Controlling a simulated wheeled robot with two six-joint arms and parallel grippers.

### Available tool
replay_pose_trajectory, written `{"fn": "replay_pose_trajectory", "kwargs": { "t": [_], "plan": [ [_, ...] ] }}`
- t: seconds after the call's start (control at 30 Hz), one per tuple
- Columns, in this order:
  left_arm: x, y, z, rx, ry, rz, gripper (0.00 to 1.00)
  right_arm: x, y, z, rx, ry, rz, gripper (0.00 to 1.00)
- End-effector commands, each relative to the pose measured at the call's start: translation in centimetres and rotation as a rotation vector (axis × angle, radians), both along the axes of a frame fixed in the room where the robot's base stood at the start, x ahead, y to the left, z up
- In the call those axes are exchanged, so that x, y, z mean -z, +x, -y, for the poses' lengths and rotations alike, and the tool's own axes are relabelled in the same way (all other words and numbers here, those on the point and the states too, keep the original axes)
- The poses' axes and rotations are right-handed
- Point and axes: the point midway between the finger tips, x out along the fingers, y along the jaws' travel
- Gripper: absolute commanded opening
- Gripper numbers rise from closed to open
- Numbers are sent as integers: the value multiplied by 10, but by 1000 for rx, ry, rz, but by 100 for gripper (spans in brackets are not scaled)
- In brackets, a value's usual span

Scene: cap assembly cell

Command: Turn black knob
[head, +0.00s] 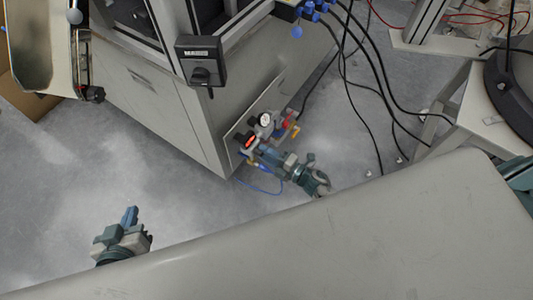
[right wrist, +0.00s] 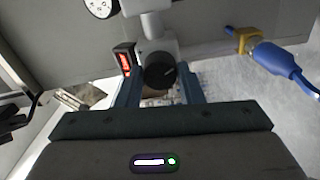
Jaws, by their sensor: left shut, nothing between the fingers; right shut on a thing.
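In the head view my right gripper (head: 264,153) is at the small panel low on the cabinet's side, and hides the knob there. My left gripper (head: 131,212) is shut and empty, over the floor at the lower left, far from the panel.
A round gauge (head: 265,119) and a red-lit display (head: 249,141) are beside my right gripper. A blue hose (head: 265,190) loops below it. The grey cabinet (head: 165,110) carries a black switch box (head: 202,62). Black cables (head: 372,85) hang to the right. Floor is clear at left.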

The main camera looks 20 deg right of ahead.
Motion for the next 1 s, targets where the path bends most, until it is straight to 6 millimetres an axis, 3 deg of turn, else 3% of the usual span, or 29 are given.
{"fn": "replay_pose_trajectory", "kwargs": {
  "t": [0.1, 0.13, 0.23, 0.63, 1.0],
  "plan": [
    [0, 0, 0, 0, 0, 1, 0, 0, 0, 0, 1, -1, 0, 11],
    [0, 0, 0, 0, 0, 1, 0, 0, 0, 0, 1, -1, 0, 36],
    [0, 0, 0, 0, 0, 2, 0, 0, 0, 0, 0, -1, 0, 55],
    [-1, 0, 0, 0, 0, -1, 0, 1, -7, 6, 0, -3, -1, 56],
    [8, -7, 1, 6, -2, -55, 0, 1, -63, 49, 0, -4, -2, 56]
  ]
}}
